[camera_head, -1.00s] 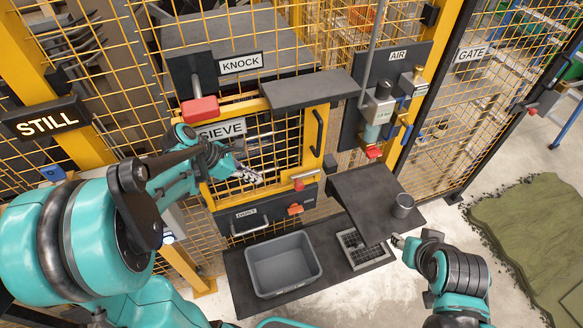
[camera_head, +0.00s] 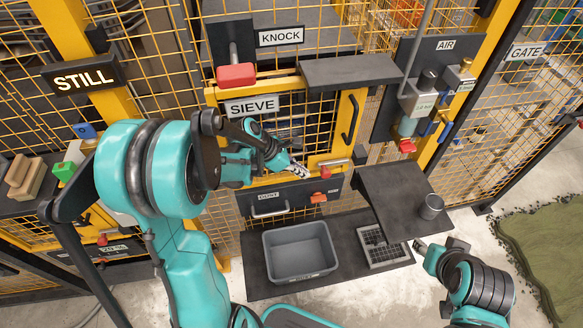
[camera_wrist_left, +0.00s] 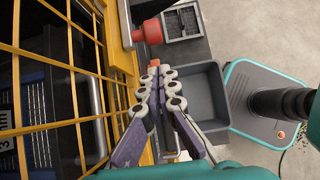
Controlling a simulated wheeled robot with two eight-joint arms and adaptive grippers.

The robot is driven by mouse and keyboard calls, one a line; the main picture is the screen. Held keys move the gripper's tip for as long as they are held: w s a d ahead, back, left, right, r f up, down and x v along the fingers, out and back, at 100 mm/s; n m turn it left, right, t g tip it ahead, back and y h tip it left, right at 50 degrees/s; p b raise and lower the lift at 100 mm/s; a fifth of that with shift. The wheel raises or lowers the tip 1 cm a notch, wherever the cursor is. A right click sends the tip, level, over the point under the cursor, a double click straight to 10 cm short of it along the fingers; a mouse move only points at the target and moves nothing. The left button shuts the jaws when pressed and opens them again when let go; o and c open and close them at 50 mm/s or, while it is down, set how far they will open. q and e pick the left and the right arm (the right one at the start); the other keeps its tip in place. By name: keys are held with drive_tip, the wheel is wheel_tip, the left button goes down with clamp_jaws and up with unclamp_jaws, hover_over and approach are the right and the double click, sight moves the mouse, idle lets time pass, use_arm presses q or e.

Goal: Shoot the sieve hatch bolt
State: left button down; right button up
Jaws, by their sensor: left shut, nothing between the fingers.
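The sieve hatch (camera_head: 264,181) is a yellow mesh-filled frame under the SIEVE label, and looks closed. Its bolt (camera_head: 336,162) is a silver bar at the lower right corner, with a red knob (camera_head: 326,172). The red knob also shows large in the left wrist view (camera_wrist_left: 151,31). My left gripper (camera_head: 304,173) is shut and empty, just left of the knob; no contact shows. In the left wrist view its closed fingertips (camera_wrist_left: 154,72) point towards the knob. My right gripper (camera_head: 418,245) is low at the right, away from the hatch; its fingers are too small to read.
A grey bin (camera_head: 300,280) stands beneath. A dark sloping shelf (camera_head: 390,200) holds a grey cup (camera_head: 432,207). A dark ledge (camera_head: 348,72) juts out above the hatch.

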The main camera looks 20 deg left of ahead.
sight(329, 170)
use_arm(q)
drive_tip(key=w+d, duration=0.2)
drive_tip(key=d, duration=0.1)
drive_tip(key=shift+f, duration=0.35)
drive_tip(key=w+d, duration=0.1)
drive_tip(key=d, duration=0.1)
drive_tip(key=w+d+b, duration=0.1)
drive_tip(key=d, duration=0.1)
drive_tip(key=shift+w+d, duration=0.1)
drive_tip(key=shift+w, duration=0.25)
